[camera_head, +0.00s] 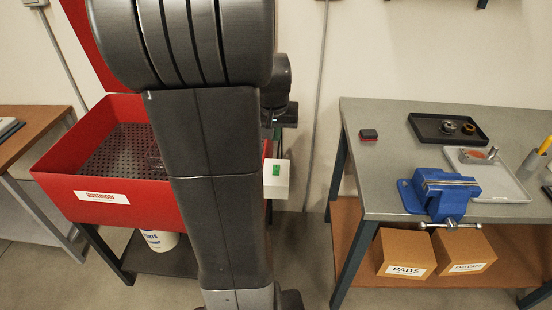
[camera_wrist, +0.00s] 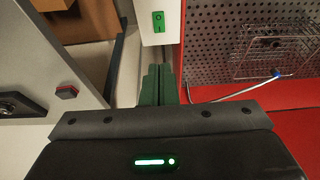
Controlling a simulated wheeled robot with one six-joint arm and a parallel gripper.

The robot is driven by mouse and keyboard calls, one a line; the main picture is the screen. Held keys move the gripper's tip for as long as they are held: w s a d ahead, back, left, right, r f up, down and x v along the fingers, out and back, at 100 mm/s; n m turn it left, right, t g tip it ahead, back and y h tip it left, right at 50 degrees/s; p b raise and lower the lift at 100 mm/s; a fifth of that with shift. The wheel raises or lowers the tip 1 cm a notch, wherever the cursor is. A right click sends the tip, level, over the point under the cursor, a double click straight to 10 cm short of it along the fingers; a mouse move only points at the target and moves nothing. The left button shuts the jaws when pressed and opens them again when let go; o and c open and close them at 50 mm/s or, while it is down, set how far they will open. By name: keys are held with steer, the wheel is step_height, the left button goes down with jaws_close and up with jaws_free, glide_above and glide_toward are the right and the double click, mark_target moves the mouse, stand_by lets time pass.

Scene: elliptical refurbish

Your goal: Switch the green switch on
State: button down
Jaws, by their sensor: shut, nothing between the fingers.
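The green switch (camera_head: 276,170) is on a white box (camera_head: 283,190) fixed at the right side of the red washer basin. In the wrist view the green switch (camera_wrist: 158,21) sits on the face of the white box (camera_wrist: 168,35), with a dark mark at its centre. My gripper (camera_wrist: 158,72) is shut and empty. Its fingertips are just below the white box in the wrist view and appear apart from the switch. In the head view my arm hides most of the gripper. I cannot tell the switch's on or off position.
The red basin (camera_head: 60,188) with a perforated tray stands behind my arm. A wire basket (camera_wrist: 275,55) is in it. A grey workbench (camera_head: 370,170) at right holds a blue vise (camera_head: 440,190), trays and a small red-and-black item (camera_head: 369,134). A floor gap separates bench and basin.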

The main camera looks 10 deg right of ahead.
steer(key=p, duration=0.1)
glide_toward(277, 166)
steer(key=x, duration=0.5)
steer(key=shift+w, duration=0.1)
steer(key=shift+x, duration=0.8)
steer(key=shift+a, duration=0.1)
